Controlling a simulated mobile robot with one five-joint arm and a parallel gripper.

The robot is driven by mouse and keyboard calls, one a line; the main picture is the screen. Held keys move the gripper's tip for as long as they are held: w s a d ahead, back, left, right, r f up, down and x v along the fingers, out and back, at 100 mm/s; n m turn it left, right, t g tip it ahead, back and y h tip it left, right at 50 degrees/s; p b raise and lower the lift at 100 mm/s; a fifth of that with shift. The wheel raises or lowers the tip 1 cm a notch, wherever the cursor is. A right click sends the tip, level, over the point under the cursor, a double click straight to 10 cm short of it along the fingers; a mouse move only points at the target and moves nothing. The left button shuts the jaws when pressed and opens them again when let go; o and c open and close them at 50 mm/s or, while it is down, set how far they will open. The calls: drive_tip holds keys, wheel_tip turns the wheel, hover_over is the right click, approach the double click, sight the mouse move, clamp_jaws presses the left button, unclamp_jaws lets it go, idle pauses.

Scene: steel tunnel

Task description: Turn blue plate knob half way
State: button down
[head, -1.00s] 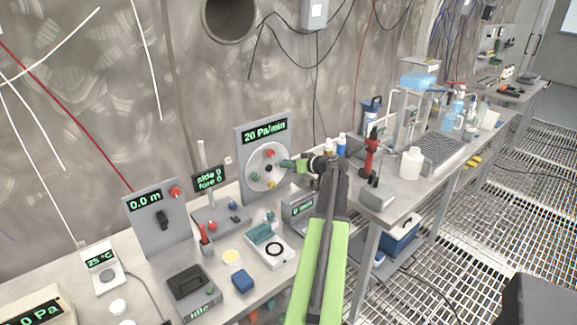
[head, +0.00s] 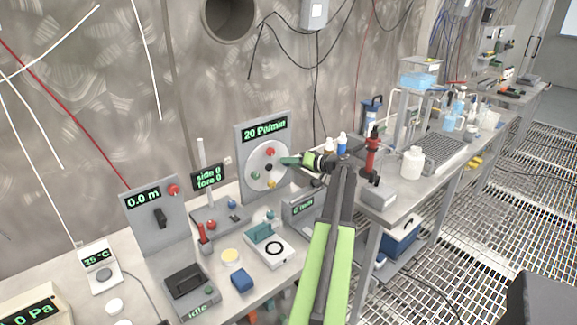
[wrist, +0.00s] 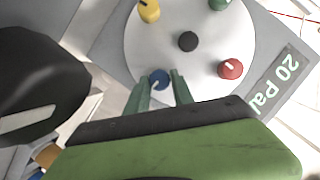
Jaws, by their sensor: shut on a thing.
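The round white plate (head: 258,160) is mounted on an upright grey panel (head: 247,142) that reads 20 Pa/min. In the wrist view the blue knob (wrist: 159,79) sits at the plate's edge, with a pale mark on its face. My gripper's green fingers (wrist: 161,92) are on either side of it and shut on it. In the head view my gripper (head: 284,160) reaches the plate's right edge and hides the blue knob. The plate also carries a red knob (wrist: 231,68), a yellow knob (wrist: 149,10), a green knob (wrist: 219,3) and a black centre knob (wrist: 187,41).
A grey 0.0 m panel (head: 150,215) and a side/fore display (head: 208,178) stand left of the plate. A small grey display box (head: 303,207) is below my arm. Bottles (head: 342,146) and a red-black tool (head: 372,152) stand to the right.

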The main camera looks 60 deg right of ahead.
drive_tip(key=shift+w+r, duration=0.1)
drive_tip(key=shift+w, duration=0.05)
drive_tip(key=c, duration=1.1)
unclamp_jaws()
drive_tip(key=d+p+v, duration=0.1)
drive_tip(key=p+v, duration=0.4)
drive_tip(key=v, duration=1.2)
drive_tip(key=shift+s+a, duration=0.3)
drive_tip(key=shift+a, duration=0.15)
